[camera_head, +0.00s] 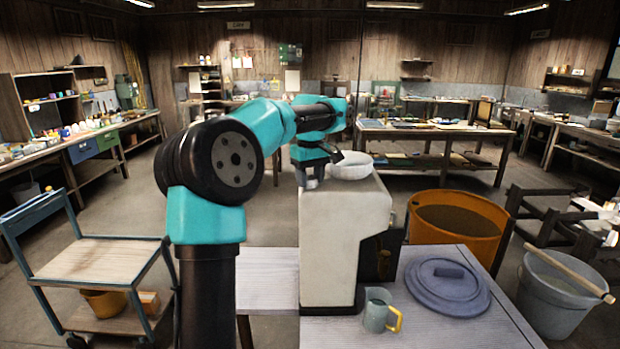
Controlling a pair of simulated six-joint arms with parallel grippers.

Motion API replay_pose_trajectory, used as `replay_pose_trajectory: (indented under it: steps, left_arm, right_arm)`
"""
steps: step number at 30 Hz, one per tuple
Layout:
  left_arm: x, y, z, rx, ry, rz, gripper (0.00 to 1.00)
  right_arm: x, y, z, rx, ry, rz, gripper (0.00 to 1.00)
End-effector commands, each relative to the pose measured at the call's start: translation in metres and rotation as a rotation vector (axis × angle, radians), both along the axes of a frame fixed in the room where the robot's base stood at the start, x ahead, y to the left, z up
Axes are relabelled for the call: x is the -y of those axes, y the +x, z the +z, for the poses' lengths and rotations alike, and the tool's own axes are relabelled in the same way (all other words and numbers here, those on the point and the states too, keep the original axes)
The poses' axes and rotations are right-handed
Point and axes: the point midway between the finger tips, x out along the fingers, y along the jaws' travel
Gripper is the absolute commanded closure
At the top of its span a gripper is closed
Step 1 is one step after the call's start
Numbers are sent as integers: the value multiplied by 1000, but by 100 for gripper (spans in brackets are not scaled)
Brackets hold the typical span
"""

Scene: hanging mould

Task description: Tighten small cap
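A tall off-white machine (330,240) stands on the grey table. A white round bowl-like lid (351,167) sits on its top at the right. My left gripper (313,176) is at the left part of the machine's top, pointing down, left of the white lid. A small grey piece shows at its tip; I cannot tell whether this is the small cap or part of the gripper. The fingertips are too small and covered to show whether they are open or shut. My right gripper is not in view.
On the grey table (430,335) are a grey-green mug (377,311) with a yellow handle and a round blue-grey lid (446,284). An orange tub (455,230) stands behind, a grey bucket (556,291) at right. A wheeled cart (98,262) stands at left.

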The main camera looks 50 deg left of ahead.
Motion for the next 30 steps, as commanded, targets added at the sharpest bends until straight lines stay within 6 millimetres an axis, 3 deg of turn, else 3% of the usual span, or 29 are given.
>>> replay_pose_trajectory:
  steps: [8, 20, 30]
  left_arm:
    - [0, 0, 0, 0, 0, 0, 80]
    - [0, 0, 0, 0, 0, -56, 80]
    - [0, 0, 0, 0, 0, -268, 80]
  right_arm:
    - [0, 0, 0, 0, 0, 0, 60]
    - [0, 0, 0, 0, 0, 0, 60]
    - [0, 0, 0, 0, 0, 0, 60]
